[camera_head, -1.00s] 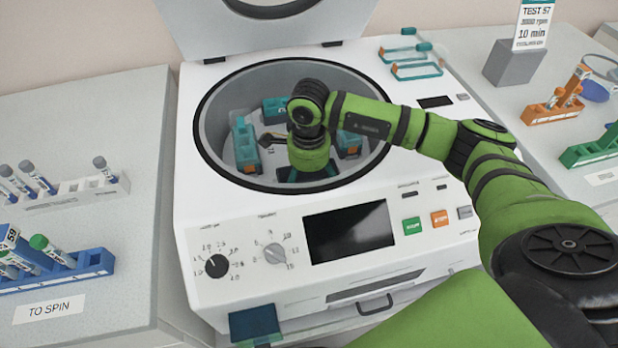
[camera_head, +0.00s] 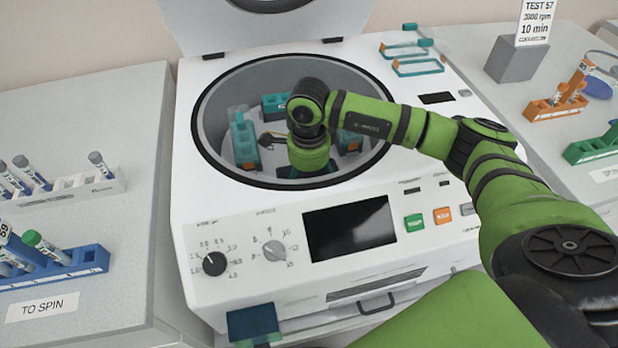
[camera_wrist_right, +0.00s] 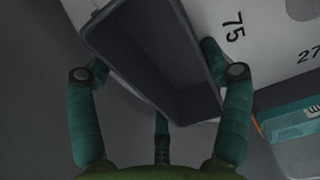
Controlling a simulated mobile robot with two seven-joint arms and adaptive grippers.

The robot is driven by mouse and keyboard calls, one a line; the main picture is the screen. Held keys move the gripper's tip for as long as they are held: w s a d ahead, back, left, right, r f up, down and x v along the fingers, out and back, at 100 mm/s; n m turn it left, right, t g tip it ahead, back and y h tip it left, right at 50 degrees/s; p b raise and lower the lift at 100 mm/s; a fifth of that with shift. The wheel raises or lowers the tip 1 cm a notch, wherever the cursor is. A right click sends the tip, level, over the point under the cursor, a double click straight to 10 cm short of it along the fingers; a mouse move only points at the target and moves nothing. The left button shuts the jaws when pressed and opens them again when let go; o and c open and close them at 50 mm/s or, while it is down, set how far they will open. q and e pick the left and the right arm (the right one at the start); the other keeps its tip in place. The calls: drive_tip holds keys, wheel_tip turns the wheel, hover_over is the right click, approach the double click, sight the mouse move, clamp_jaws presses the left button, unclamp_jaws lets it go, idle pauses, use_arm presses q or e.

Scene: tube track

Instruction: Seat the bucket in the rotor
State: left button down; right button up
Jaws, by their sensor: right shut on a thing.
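My right gripper (camera_wrist_right: 155,60) has its teal fingers on either side of a dark grey, open-topped bucket (camera_wrist_right: 150,75). The bucket looks empty and sits tilted across the wrist view. In the head view, my right arm reaches down into the open centrifuge bowl, near its front; my wrist hides the fingers and most of the bucket. The rotor (camera_wrist_right: 270,35) shows in the wrist view as a pale surface with printed numbers beside the bucket. Whether bucket and rotor touch cannot be told. My left gripper is out of view.
The bowl rim (camera_head: 262,183) surrounds my wrist. Tube racks flank the centrifuge, a blue one (camera_head: 90,260) at left and an orange one (camera_head: 545,110) at right. Teal frames (camera_head: 418,66) lie on its top.

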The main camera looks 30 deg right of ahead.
drive_tip(key=shift+s+f, duration=0.1)
drive_tip(key=shift+f, duration=0.1)
drive_tip(key=o, duration=1.1)
drive_tip(key=shift+c, duration=0.2)
wheel_tip(320, 180, up, 12)
idle(0.7)
